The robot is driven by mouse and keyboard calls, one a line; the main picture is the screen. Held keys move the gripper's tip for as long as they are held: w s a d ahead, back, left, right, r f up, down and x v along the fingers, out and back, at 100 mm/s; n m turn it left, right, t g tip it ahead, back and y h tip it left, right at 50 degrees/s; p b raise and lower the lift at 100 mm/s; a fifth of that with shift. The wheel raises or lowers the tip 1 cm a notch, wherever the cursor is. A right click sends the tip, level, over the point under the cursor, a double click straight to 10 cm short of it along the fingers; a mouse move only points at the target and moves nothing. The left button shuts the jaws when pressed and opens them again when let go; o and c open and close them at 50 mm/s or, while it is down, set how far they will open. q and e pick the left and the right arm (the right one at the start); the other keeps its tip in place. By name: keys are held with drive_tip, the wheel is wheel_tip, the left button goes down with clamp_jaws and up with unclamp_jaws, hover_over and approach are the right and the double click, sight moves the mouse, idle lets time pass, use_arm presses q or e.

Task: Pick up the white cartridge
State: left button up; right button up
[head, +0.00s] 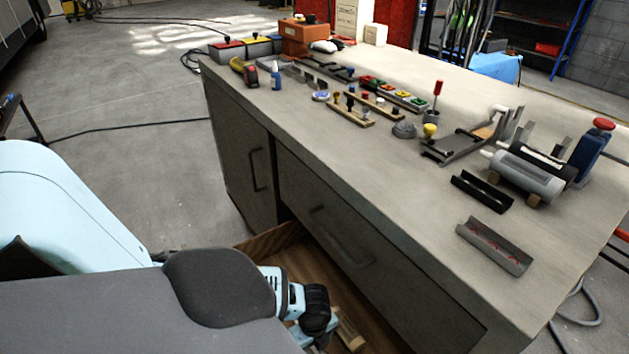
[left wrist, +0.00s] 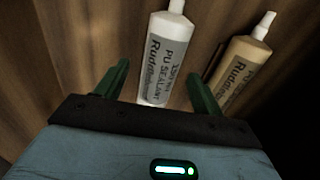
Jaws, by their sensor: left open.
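The white cartridge (left wrist: 160,62) shows in the left wrist view, with a white nozzle at the far end and a grey printed label reading PU SEALANT. It lies on a brown wooden surface. My left gripper (left wrist: 158,70) is open, with one green finger on each side of the cartridge's near part. I see a gap on both sides and no clear contact. In the head view my left arm reaches down into an open wooden drawer (head: 275,255); the fingers and the white cartridge are hidden there. My right gripper is not in view.
A tan cartridge (left wrist: 243,68) lies just right of the white one. The drawer is in front of a grey workbench (head: 275,125). Its top carries several tools, a grey cylinder (head: 525,178) on a stand and a grey tray (head: 494,247) near the front edge.

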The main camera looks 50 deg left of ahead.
use_arm(q)
drive_tip(key=shift+f, duration=0.85)
drive_tip(key=c, duration=1.2)
drive_tip(key=shift+r, duration=0.15)
